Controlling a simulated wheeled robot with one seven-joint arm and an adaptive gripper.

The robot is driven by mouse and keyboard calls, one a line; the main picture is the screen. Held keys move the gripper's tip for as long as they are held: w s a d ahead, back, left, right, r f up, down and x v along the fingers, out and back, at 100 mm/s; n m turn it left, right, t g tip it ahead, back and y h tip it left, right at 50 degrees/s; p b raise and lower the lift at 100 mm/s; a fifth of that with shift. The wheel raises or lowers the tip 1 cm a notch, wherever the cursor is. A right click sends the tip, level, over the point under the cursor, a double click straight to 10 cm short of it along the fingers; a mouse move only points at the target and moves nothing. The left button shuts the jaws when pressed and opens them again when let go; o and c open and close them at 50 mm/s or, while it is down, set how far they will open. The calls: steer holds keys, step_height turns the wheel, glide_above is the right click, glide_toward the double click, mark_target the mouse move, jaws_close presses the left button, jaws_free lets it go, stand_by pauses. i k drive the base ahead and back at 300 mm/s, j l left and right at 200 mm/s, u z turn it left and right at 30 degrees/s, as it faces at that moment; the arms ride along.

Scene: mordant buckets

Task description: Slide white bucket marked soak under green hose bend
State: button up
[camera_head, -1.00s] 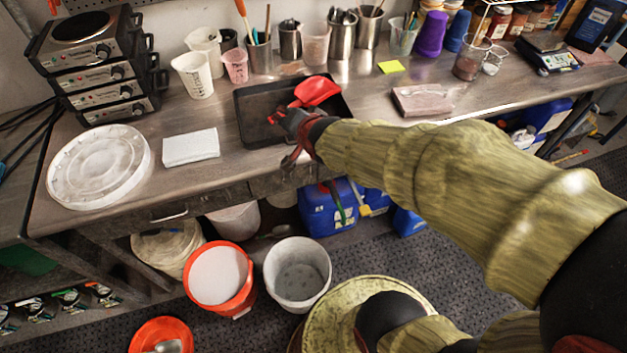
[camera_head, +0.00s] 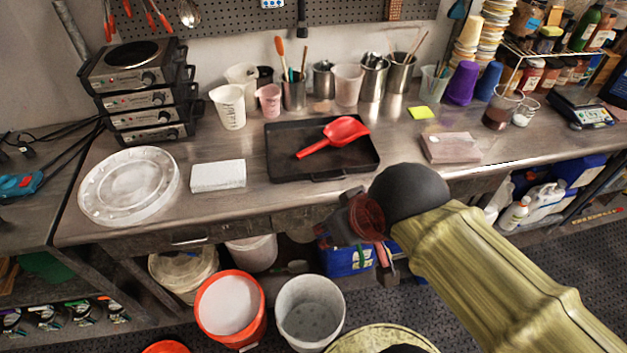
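An open white bucket (camera_head: 310,310) stands on the floor in front of the bench, right of a red bucket. No soak mark can be read on it. Another white bucket (camera_head: 252,253) stands under the bench, partly hidden by the bench front. I cannot make out a green hose bend; a small green piece shows by the blue jerrycan (camera_head: 345,262), partly behind my gripper. My gripper (camera_head: 354,252) hangs in front of the bench edge, above and right of the open white bucket. Its fingers look apart, with nothing seen between them.
A red bucket (camera_head: 230,306) with white contents stands left of the open white bucket. A lidded tub (camera_head: 183,268) is under the bench. On the bench are a black tray (camera_head: 282,165) with a red scoop (camera_head: 338,134), and a round white lid (camera_head: 130,184).

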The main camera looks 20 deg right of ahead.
mark_target(310, 310)
steer(key=k+l+u, duration=0.1)
steer(key=k, duration=0.5)
steer(key=l+u, duration=0.35)
steer(key=k+l+u, duration=0.1)
steer(key=l+u, duration=0.25)
